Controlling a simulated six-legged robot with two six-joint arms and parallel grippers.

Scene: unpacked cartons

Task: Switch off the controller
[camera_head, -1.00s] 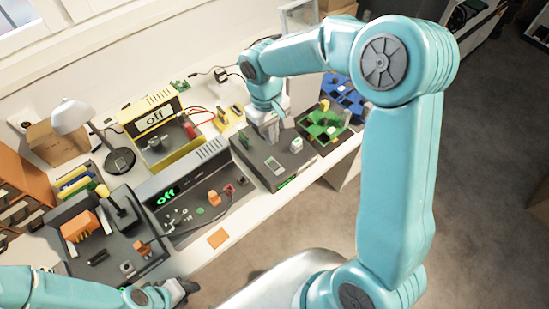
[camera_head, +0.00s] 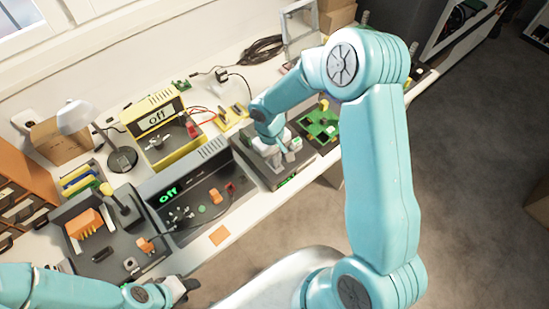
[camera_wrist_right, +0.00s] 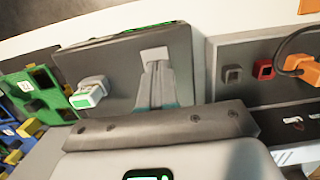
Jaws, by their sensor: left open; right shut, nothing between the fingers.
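The controller is a dark grey box (camera_head: 250,163) with a lit green display (camera_head: 287,181) on its front edge, right of the middle of the bench. In the right wrist view its top (camera_wrist_right: 122,65) carries a pale rectangular plate (camera_wrist_right: 155,54) and a white-and-green block (camera_wrist_right: 88,93). My right gripper (camera_head: 276,156) is shut and empty over the box top. In the right wrist view its fingertips (camera_wrist_right: 157,68) are at the pale plate; I cannot tell if they touch. My left gripper (camera_head: 187,287) is open and empty near the bench's front edge.
A grey unit (camera_head: 205,185) reading "off" stands left of the controller, with a yellow meter (camera_head: 157,128) reading "off" behind. A green board (camera_head: 318,124) lies to the right. A lamp (camera_head: 78,117) and an orange tile (camera_head: 219,235) are on the bench.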

